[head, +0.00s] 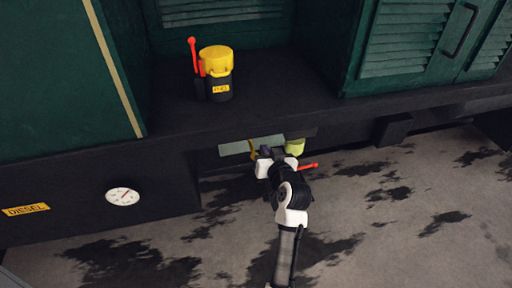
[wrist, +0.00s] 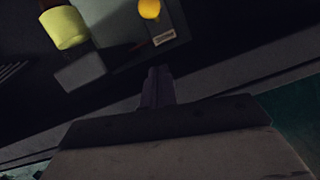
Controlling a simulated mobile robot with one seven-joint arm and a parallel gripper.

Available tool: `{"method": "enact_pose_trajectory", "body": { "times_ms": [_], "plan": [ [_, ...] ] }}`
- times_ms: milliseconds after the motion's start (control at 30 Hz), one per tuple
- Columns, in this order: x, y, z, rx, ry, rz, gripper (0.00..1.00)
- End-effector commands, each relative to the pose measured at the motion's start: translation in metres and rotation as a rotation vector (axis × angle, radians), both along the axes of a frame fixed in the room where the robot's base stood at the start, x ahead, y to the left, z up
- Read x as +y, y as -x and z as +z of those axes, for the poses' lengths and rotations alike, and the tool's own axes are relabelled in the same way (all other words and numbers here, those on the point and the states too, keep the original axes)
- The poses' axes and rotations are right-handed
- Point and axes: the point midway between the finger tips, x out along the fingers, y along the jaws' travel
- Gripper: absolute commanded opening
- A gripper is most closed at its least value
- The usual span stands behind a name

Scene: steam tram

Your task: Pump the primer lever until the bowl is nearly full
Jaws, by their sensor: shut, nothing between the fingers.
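A red lever (head: 308,166) sticks out to the right beside my gripper, under the ledge; its inner end is hidden behind my arm. A yellow-green bowl (head: 295,147) hangs under the ledge just right of my gripper. It also shows at the upper left of the wrist view (wrist: 67,27). I cannot make out the level in it. My gripper (head: 265,152) reaches under the ledge. In the wrist view its fingers (wrist: 158,85) are together and empty, pointing to the dark underside.
A yellow-and-black canister (head: 216,62) with an upright red handle (head: 193,55) stands on the ledge. A grey-green plate (head: 251,145) sits under the ledge. A yellow knob (wrist: 149,8) shows in the wrist view. A white gauge (head: 122,196) is at left. The stained floor is clear.

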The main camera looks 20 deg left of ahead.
Motion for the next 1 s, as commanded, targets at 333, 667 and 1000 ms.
{"method": "enact_pose_trajectory", "body": {
  "times_ms": [333,667,1000],
  "plan": [
    [0.042,-0.055,-0.014,0.0,0.002,0.003,0.0],
    [0.05,-0.054,-0.053,0.0,0.0,0.0,0.0],
    [0.05,-0.053,-0.057,-0.001,0.0,0.0,0.0]
  ]
}}
